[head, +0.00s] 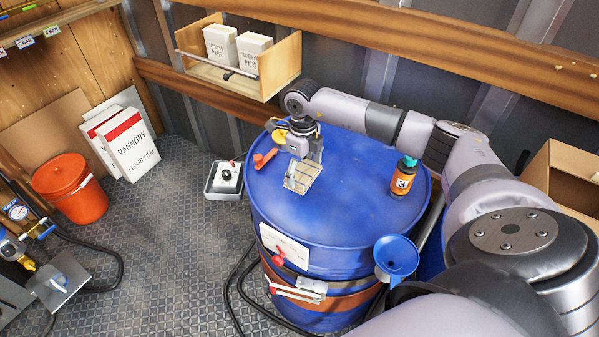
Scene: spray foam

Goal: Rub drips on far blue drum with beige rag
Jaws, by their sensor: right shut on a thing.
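A large blue drum (345,215) stands upright in the middle of the head view. My right arm reaches over it from the right. My right gripper (303,164) points down at the left part of the drum's lid and is shut on the beige rag (300,180). The rag is at the lid surface; I cannot tell whether it presses on it. No drips show clearly, and the gripper and rag hide part of the lid. My left gripper is not in view.
On the lid are a red-orange tool (264,158) left of the rag and an orange bottle (404,177) at right. A blue funnel (397,257) is at the drum's front right. A wooden shelf box (285,62) hangs behind. An orange bucket (75,188) stands at left.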

